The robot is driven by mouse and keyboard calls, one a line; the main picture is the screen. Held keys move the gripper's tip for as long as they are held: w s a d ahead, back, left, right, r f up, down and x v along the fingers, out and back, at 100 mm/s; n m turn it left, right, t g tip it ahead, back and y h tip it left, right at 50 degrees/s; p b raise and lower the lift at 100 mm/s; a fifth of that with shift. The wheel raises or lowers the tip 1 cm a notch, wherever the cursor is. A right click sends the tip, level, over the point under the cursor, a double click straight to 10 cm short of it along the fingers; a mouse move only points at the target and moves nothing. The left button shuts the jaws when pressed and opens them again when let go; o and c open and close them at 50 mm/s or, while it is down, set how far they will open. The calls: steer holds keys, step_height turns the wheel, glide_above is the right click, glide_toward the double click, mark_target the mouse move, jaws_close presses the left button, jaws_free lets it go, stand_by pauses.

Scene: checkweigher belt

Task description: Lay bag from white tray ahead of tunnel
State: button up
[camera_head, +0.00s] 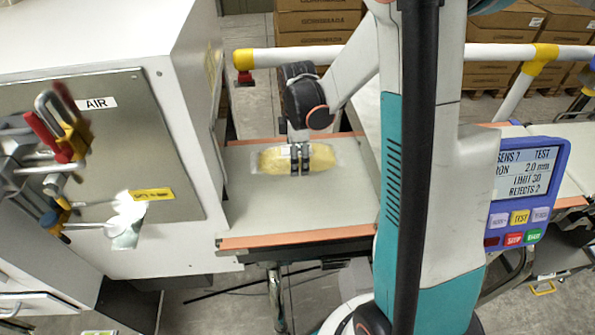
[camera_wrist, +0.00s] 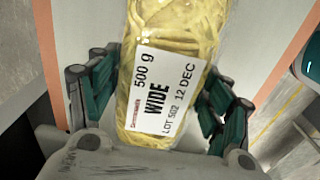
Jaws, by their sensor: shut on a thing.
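The bag (camera_head: 322,158) is a clear pack of yellow noodles, lying lengthwise across the picture at the belt in the head view. In the wrist view the bag (camera_wrist: 178,45) carries a white label reading "500 g WIDE". My gripper (camera_head: 300,165) is over the middle of the bag, with its fingers closed on its sides. In the wrist view the fingers (camera_wrist: 160,105) stand on both sides of the bag. The belt (camera_head: 300,208) is pale with orange edges. I cannot tell whether the bag touches it. No white tray can be made out.
A white cabinet (camera_head: 110,35) with an AIR panel stands to the left of the belt. A blue control panel (camera_head: 527,195) with a screen is at the right. A white and yellow rail (camera_head: 300,56) runs behind the belt, with cardboard boxes (camera_head: 318,20) beyond. The belt's front part is clear.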

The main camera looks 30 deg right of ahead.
steer(key=shift+f+b, duration=0.7)
steer(key=shift+f, duration=1.65)
steer(key=shift+f, duration=0.15)
steer(key=o, duration=1.5)
steer(key=shift+c, duration=0.2)
step_height(320, 180, up, 12)
steer(key=p, duration=0.3)
steer(key=shift+p, duration=0.4)
